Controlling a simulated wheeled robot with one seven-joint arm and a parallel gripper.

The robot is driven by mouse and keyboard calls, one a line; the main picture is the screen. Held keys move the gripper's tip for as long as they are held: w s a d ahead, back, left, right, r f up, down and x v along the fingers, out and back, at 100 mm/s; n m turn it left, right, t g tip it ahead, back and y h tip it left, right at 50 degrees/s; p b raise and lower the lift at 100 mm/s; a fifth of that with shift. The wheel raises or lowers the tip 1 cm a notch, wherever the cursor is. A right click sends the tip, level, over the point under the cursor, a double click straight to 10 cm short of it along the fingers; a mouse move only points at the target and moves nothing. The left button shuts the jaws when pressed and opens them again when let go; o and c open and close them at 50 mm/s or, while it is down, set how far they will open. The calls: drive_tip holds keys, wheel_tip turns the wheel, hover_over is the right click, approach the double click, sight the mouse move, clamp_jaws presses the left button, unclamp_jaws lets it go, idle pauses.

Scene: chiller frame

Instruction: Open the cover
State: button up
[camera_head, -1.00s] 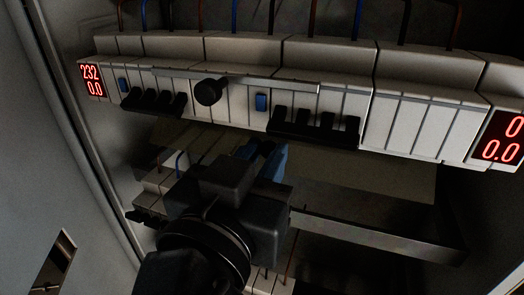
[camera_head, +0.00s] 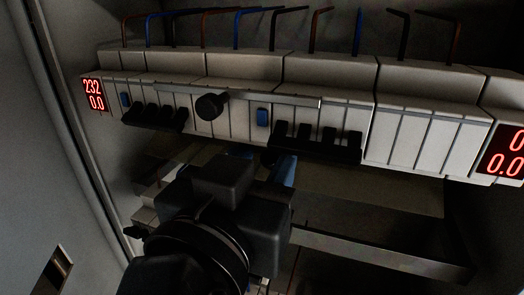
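A row of pale switch modules (camera_head: 240,65) runs across the upper part of the view. A thin grey strip (camera_head: 270,98) lies along its front, with a round black knob (camera_head: 212,106) in front of it at the left. The strip and knob may belong to the cover; I cannot make out a clear panel. My gripper (camera_head: 281,171) is below the row, right of and lower than the knob, and appears apart from it. Its black body hides most of the blue fingers, so their opening does not show.
Red-lit displays (camera_head: 93,94) stand at the row's left end and right end (camera_head: 506,153). Black switch levers (camera_head: 316,143) stick out along the lower front. Wires rise above the row. A metal rail (camera_head: 375,252) crosses below, right of my gripper. The cabinet wall is at the left.

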drive_tip(key=shift+o, duration=0.2)
drive_tip(key=shift+s+a+f, duration=0.1)
drive_tip(key=shift+s+a, duration=0.15)
drive_tip(key=shift+s, duration=0.25)
drive_tip(key=b+v, duration=0.1)
drive_tip(key=v, duration=0.5)
drive_tip(key=shift+s, duration=0.35)
drive_tip(key=shift+s, duration=0.1)
